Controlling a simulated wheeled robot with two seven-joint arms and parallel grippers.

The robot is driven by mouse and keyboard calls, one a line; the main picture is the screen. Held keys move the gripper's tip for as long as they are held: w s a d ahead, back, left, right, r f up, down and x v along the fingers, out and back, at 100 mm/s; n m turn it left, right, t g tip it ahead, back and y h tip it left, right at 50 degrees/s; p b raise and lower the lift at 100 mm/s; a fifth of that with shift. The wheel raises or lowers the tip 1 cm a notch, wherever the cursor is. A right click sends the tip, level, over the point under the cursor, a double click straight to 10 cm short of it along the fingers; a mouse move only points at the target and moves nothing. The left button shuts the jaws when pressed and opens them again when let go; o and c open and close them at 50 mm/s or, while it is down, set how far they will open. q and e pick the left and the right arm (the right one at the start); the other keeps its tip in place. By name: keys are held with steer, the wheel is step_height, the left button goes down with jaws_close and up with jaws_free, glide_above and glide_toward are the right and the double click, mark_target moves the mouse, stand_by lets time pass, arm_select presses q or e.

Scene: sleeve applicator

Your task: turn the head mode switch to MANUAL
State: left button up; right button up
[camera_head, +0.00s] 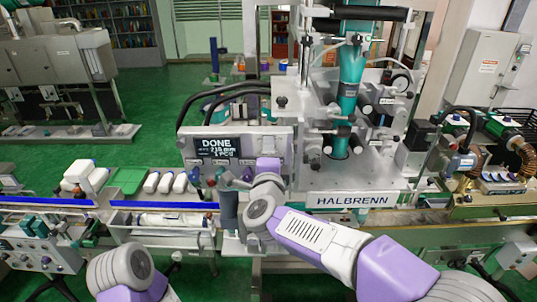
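The control panel (190,146) of the HALBRENN machine is in the middle of the head view. Its dark display (216,149) reads DONE, with a length in mm and a piece count below. Small knobs and buttons (196,174) sit under the display. I cannot make out which one is the head mode switch, nor its setting. My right arm comes in from the right, and its wrist is in front of the panel's lower right part. The fingers there are too small and covered to tell their state or any contact. My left arm shows only at the bottom left; its gripper is not visible.
A conveyor with white bottles (151,182) and a green tray (129,180) runs left of the panel. The teal column (350,80) stands right of it. A second control box (40,254) is at the lower left. Hoses arch above the panel.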

steer(key=s+b, duration=0.1)
steer(key=s, duration=0.6)
steer(key=shift+s, duration=0.3)
